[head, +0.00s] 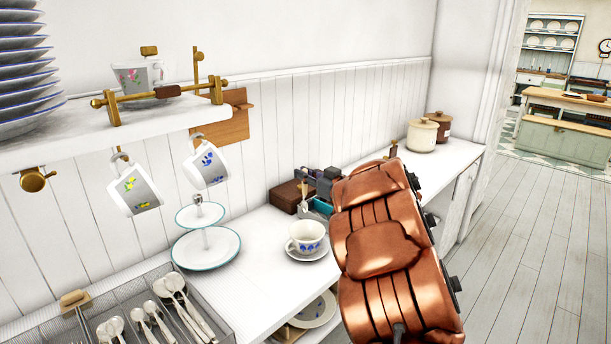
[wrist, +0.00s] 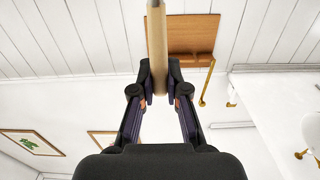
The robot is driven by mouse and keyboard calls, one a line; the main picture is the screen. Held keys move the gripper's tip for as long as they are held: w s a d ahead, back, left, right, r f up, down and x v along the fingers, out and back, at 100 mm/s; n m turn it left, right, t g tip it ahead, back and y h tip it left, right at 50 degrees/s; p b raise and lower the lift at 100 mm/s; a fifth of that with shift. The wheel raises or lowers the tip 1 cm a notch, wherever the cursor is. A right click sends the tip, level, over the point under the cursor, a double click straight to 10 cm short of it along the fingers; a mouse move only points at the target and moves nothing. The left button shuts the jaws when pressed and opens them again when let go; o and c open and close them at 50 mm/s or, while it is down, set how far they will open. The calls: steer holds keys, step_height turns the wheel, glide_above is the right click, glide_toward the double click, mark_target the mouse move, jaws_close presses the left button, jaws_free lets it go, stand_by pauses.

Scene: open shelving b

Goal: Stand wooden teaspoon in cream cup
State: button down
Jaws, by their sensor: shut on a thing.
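A cream-white cup (head: 307,236) with a blue motif stands upright on a saucer (head: 322,254) on the counter. It is the likeliest match for the cream cup. My gripper (head: 312,180) is above and behind it in the picture, partly hidden by my copper-coloured arm. In the wrist view, my gripper (wrist: 158,83) is shut on the wooden teaspoon (wrist: 157,45), a pale wooden stick running up between the fingers. The teaspoon also shows small in the head view (head: 304,191), apart from the cup.
A two-tier stand (head: 206,250) is left of the cup, and a cutlery tray (head: 215,305) with several spoons is at front left. Mugs (head: 207,165) hang under the shelf (head: 75,139). A brown box (head: 289,195) and canisters (head: 421,136) stand farther back.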

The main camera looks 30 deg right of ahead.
mark_target(305, 205)
steer(key=shift+f+b, duration=2.4)
steer(key=shift+f, duration=0.1)
steer(key=shift+f+b, duration=0.7)
steer(key=shift+f, duration=1.85)
steer(key=c, duration=1.1)
jaws_free()
steer(key=v, duration=1.2)
steer(key=shift+r, duration=0.1)
